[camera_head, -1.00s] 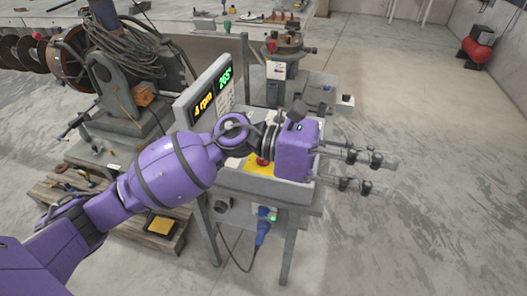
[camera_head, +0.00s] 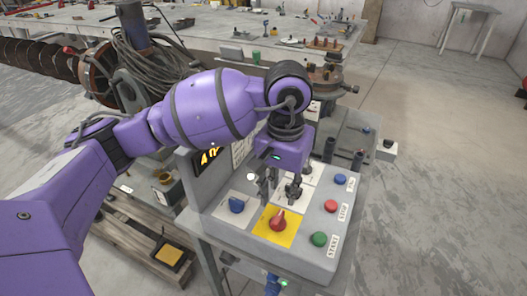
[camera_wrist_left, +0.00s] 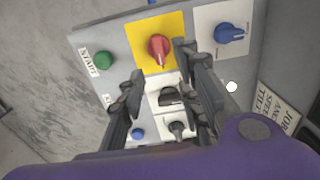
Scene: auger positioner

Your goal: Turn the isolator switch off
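The control panel (camera_head: 225,229) is a grey sloped box. A red rotary handle (camera_head: 278,221) sits on its yellow plate (camera_head: 264,235), likely the isolator switch; it also shows in the left wrist view (camera_wrist_left: 158,48). In the head view the handle's narrow end points up the panel. My left gripper (camera_head: 280,190) hangs above the panel, just behind the red handle. In the left wrist view its fingers (camera_wrist_left: 161,64) are spread, with nothing between them gripped. The handle lies just beyond the fingertips, apparently apart from them. My right gripper is not in view.
A blue knob (camera_head: 236,205) is left of the yellow plate. Green START (camera_head: 319,239), red STOP (camera_head: 331,205) and blue (camera_head: 340,179) buttons line the right side. A black knob (camera_wrist_left: 170,97) sits near the fingers. The display (camera_head: 208,157) stands behind, partly hidden by my arm.

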